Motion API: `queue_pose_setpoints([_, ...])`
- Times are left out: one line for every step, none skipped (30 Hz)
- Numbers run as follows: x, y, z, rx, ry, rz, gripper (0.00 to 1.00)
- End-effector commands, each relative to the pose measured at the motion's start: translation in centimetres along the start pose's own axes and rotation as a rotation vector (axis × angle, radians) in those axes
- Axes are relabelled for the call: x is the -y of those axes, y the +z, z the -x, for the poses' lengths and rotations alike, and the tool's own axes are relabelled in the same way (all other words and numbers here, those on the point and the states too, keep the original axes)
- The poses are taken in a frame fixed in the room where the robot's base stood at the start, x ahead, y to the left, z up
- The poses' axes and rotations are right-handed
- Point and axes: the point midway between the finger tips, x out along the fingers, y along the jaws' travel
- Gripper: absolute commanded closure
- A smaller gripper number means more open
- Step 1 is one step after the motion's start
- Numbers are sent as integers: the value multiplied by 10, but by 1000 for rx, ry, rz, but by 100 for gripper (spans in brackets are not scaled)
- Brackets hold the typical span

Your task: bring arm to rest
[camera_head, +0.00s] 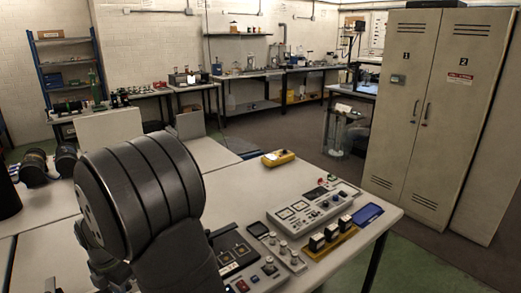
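A large dark grey ribbed cylinder (140,195) fills the left foreground, above the white table. A dark grey rounded part stands directly below and right of it; I cannot tell whether this is part of my arm. My gripper cannot be made out in this view. Whether anything is held does not show.
The white table (235,190) carries a control panel (312,205), a yellow meter (278,158), a blue-screened device (367,214) and black knobs on a yellow base (330,240). A tall beige cabinet (430,110) stands at right. Bare tabletop lies right of the cylinder.

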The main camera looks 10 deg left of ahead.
Motion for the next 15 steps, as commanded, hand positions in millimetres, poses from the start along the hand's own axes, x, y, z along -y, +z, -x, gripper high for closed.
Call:
queue_pose_setpoints([-1,0,12,1,5,0,100])
queue_pose_setpoints([-1,0,18,2,5,0,100])
queue_pose_setpoints([-4,1,25,1,4,-23,100])
queue_pose_setpoints([-6,2,31,1,5,-37,100])
queue_pose_setpoints([-7,2,37,1,4,-52,100])
queue_pose_setpoints([-9,3,44,1,5,-71,100])
queue_pose_setpoints([-10,4,50,1,4,-87,100])
queue_pose_setpoints([-11,4,56,1,5,-101,100])
queue_pose_setpoints([-12,4,64,1,4,-121,100])
queue_pose_setpoints([-14,5,70,1,5,-134,100])
queue_pose_setpoints([-14,5,76,1,4,-149,100])
queue_pose_setpoints([-16,6,84,1,5,-167,100])
queue_pose_setpoints([-16,6,90,1,5,-182,100])
queue_pose_setpoints([-17,6,96,1,4,-196,100])
queue_pose_setpoints([-18,6,104,1,5,-215,100])
